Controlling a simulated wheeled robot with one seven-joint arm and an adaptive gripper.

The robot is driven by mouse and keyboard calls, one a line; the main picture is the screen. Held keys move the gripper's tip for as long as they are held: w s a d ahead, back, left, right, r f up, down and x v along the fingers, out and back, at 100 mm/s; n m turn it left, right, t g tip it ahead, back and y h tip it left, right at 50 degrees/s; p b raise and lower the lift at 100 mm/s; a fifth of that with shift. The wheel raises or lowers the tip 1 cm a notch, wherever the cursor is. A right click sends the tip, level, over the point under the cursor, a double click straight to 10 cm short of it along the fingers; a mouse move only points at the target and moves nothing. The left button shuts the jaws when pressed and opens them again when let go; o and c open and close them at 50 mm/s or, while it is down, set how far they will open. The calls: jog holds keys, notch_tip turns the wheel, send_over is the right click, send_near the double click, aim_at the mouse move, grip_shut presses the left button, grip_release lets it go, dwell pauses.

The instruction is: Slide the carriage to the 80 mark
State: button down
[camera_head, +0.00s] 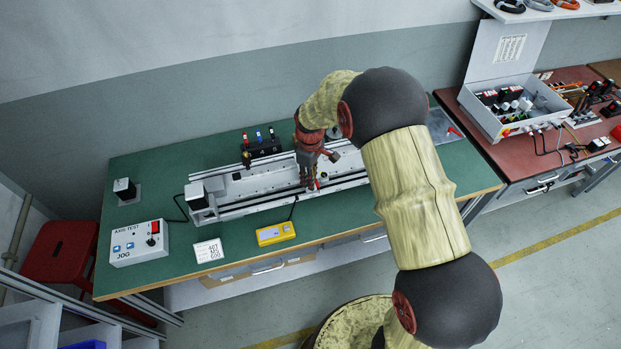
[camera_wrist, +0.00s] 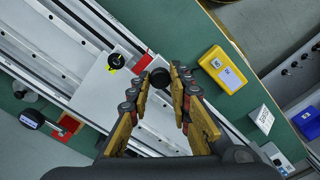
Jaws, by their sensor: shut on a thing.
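The carriage (camera_wrist: 98,88) is a pale flat plate across the rails of the long gantry (camera_head: 240,190), seen in the wrist view. It carries a black round knob (camera_wrist: 160,77) at its edge beside a red marker (camera_wrist: 143,62). Another black knob with a yellow patch (camera_wrist: 116,61) stands on the plate. My gripper (camera_wrist: 160,88) is shut on the black round knob, one finger on each side. In the head view my gripper (camera_head: 313,184) is at the front rail, right of the gantry's middle, and largely hides the carriage. The scale numbers are too small to read.
The green table (camera_head: 160,175) bears a yellow meter (camera_head: 275,234) and a small sign (camera_head: 209,250) in front of the gantry. A jog control box (camera_head: 138,243) stands at left, and a black rack of screwdrivers (camera_head: 262,147) behind. A red-topped bench (camera_head: 510,160) is at right.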

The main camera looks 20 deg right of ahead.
dwell(0.3)
jog(key=a, duration=1.4)
jog(key=shift+a+p, duration=0.25)
jog(key=shift+p, duration=0.1)
jog(key=c, duration=1.7)
grip_release()
jog(key=shift+o, duration=0.4)
notch_tip(320, 180, up, 12)
